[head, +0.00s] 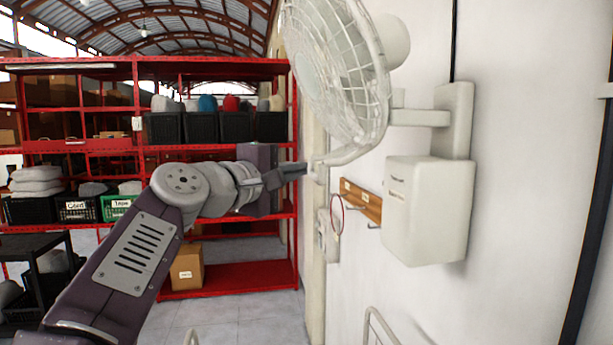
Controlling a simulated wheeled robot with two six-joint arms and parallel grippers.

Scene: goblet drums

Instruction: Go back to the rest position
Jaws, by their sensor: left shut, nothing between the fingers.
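My left gripper (296,168) shows in the head view with its arm coming in from the lower left. It is shut with nothing in it, and its tips point right, just below the lower part of a white wall fan (335,75). I cannot tell whether the tips touch the fan's lower edge. My right gripper is not in view.
The fan's bracket and a white box (428,212) are fixed to the white wall at right. Beside the box is a wooden hook rail (362,201). Red shelves (215,68) with bins stand behind my arm. A cardboard box (187,266) sits low on them.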

